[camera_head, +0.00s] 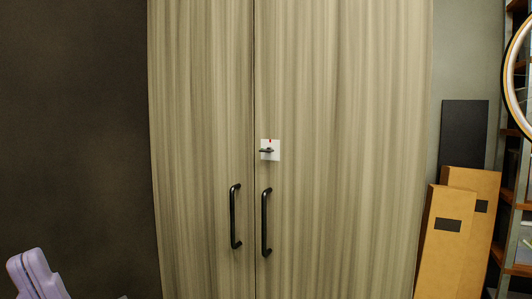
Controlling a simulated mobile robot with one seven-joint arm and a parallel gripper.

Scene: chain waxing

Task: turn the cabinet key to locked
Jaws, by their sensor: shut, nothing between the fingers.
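The tall wood-grained cabinet (345,110) has two doors, both closed. A small white square lock plate (276,155) is on the right door, near the seam. A red mark (270,142) is at the top of the plate. The dark key (266,151) sits in the middle of the plate, and its bow lies roughly level, pointing left. My lilac gripper (27,257) shows at the lower left corner, shut and empty. It is well to the left of and below the key, touching nothing that I can see.
Two black bar handles, left (233,217) and right (265,222), stand out below the lock. Cardboard boxes (444,240), a dark panel (465,133) and a shelf with a ring light (509,80) are at the right. A bare dark wall (75,110) is at the left.

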